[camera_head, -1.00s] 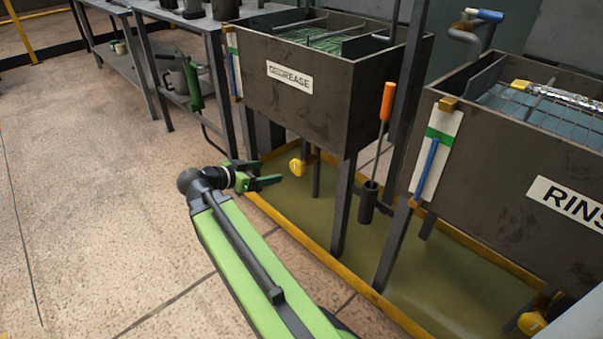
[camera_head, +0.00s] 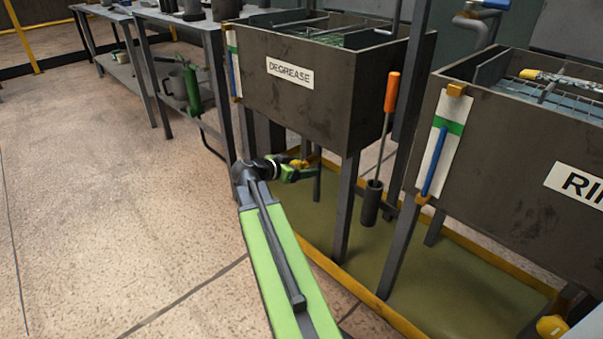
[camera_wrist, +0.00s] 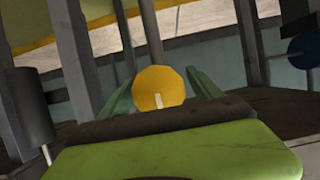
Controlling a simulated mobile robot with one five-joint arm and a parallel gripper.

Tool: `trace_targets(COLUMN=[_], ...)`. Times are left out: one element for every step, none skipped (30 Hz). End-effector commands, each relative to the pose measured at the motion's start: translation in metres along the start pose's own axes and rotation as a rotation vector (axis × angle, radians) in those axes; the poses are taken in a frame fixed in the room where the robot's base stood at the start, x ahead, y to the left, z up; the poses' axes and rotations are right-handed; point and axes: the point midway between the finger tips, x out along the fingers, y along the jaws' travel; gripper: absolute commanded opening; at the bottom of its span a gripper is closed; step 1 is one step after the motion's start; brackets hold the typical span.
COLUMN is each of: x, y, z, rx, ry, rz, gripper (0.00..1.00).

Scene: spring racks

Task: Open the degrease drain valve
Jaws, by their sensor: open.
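The degrease tank (camera_head: 300,85) is a dark box with a white DEGREASE label, standing on legs. Its yellow round drain valve handle (camera_wrist: 158,88) shows in the wrist view between my two green fingers, with a pale mark on its face. In the head view only a bit of yellow (camera_head: 298,163) shows beside my gripper (camera_head: 300,170), under the tank. My gripper is open, with a finger on each side of the handle; I cannot tell whether they touch it.
A yellow-edged tray (camera_head: 400,255) lies under the tanks. A dark tube (camera_head: 371,203) holds an orange-handled tool (camera_head: 392,92) near a tank leg (camera_head: 346,210). The rinse tank (camera_head: 520,150) stands at right, with another yellow handle (camera_head: 551,328) below. Floor at left is clear.

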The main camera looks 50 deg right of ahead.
Motion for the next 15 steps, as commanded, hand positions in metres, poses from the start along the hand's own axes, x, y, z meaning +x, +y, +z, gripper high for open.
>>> trace_targets(x=[0.0031, 0.0038, 0.0042, 0.0043, 0.0042, 0.0040, 0.0040, 0.0040, 0.0040, 0.0040, 0.0040, 0.0040, 0.0040, 0.0040, 0.0040], y=[0.0000, 0.0000, 0.0001, 0.0001, 0.0001, 0.0002, 0.0002, 0.0002, 0.0003, 0.0003, 0.0004, 0.0004, 0.0004, 0.0005, 0.0005], z=[0.0004, 0.0002, -0.0001, -0.0003, -0.0005, -0.0006, -0.0006, -0.0006, -0.0006, -0.0006, -0.0006, -0.0006, -0.0006, -0.0006, -0.0006], rx=[0.000, 0.000, 0.000, 0.000, 0.000, 0.000, 0.000, 0.000, 0.000, 0.000, 0.000, 0.000, 0.000, 0.000, 0.000], ry=[0.000, 0.000, 0.000, 0.000, 0.000, 0.000, 0.000, 0.000, 0.000, 0.000, 0.000, 0.000, 0.000, 0.000, 0.000], rz=[0.000, 0.000, 0.000, 0.000, 0.000, 0.000, 0.000, 0.000, 0.000, 0.000, 0.000, 0.000, 0.000, 0.000, 0.000], gripper=[0.74, 0.74, 0.74, 0.74, 0.74, 0.74, 0.74, 0.74, 0.74, 0.70, 0.66, 0.61, 0.57, 0.53, 0.48])
